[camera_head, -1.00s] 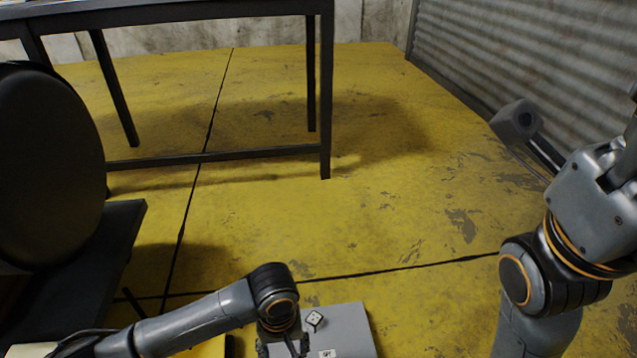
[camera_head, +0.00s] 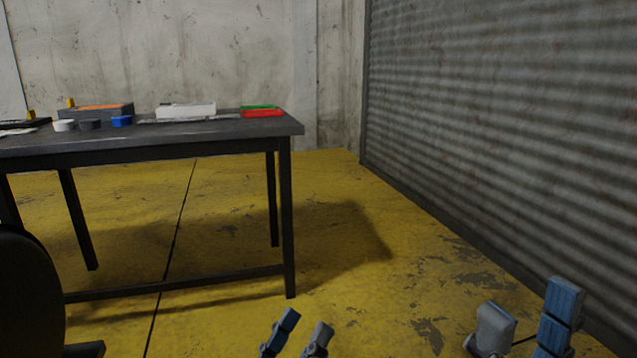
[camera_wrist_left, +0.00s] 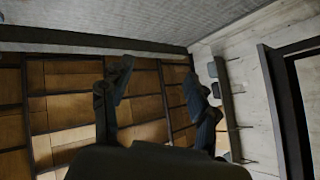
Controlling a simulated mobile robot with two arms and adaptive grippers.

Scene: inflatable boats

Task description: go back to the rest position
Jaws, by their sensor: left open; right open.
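My left gripper (camera_head: 298,336) shows at the bottom edge of the head view, left of my right gripper. Its two fingers point up, stand apart and hold nothing. The left wrist view shows the same open fingers (camera_wrist_left: 158,100) with nothing between them. My right gripper (camera_head: 524,325) is at the bottom right of the head view, its fingers also up, apart and empty. Both arms below the fingers are out of the head view.
A dark table (camera_head: 150,147) stands ahead on the left, bearing a white box (camera_head: 185,110), a red tray (camera_head: 262,113) and small round things. A corrugated wall (camera_head: 510,130) runs along the right. The yellow floor (camera_head: 350,270) between is clear. The left wrist view shows brown panels in dark frames (camera_wrist_left: 65,78).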

